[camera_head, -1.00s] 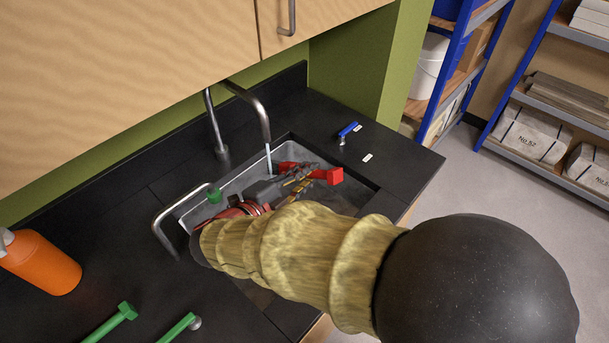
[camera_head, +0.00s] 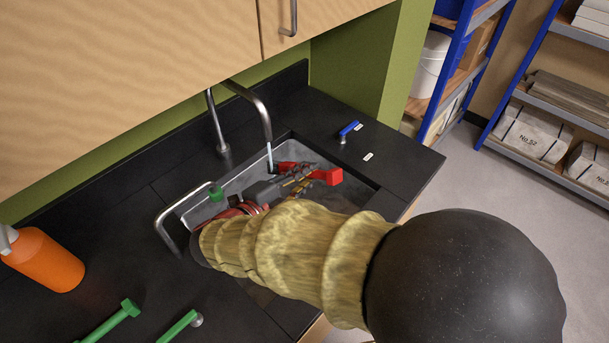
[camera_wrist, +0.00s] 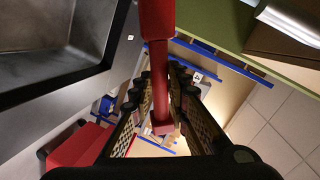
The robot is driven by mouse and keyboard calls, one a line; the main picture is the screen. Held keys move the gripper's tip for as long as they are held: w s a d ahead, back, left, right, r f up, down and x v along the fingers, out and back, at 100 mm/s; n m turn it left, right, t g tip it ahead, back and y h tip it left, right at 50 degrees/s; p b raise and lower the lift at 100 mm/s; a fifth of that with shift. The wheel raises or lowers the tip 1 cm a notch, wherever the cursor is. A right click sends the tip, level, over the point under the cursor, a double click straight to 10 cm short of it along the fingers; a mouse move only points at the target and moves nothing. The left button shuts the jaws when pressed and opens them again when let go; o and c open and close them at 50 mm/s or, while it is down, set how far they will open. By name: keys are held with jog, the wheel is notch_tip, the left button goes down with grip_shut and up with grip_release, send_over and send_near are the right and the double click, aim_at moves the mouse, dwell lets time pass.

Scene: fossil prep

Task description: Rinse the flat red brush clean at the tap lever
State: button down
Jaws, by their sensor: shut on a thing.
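The flat red brush (camera_head: 326,176) is gripped over the sink, with its far end close to the thin water stream. In the wrist view the brush (camera_wrist: 159,40) runs up between the fingers. My gripper (camera_head: 298,180) is shut on the brush; it also shows in the wrist view (camera_wrist: 162,112). A grey curved tap (camera_head: 262,108) pours a thin stream of water (camera_head: 269,157) into the sink. A blue lever (camera_head: 349,129) stands on the counter right of the tap. My arm hides the near part of the sink (camera_head: 240,181). I cannot tell how clean the bristles are.
A bent metal pipe (camera_head: 166,222) with a green end rises at the sink's left. An orange bottle (camera_head: 45,262) and green-handled tools (camera_head: 112,322) are on the counter at left. A wooden cabinet (camera_head: 130,70) hangs above. Shelves (camera_head: 530,140) stand at right.

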jog(key=shift+w+d, duration=0.15)
jog(key=shift+d, duration=0.05)
jog(key=shift+a, duration=0.1)
jog(key=shift+s+a, duration=0.35)
jog(key=shift+s, duration=0.1)
jog(key=shift+d+p, duration=0.1)
jog(key=shift+p, duration=0.2)
jog(key=shift+w+d, duration=0.35)
jog(key=shift+w, duration=0.1)
jog(key=shift+s+a, duration=0.1)
jog(key=shift+a, duration=0.05)
jog(key=shift+s+a+p, duration=0.3)
jog(key=shift+s+p, duration=0.05)
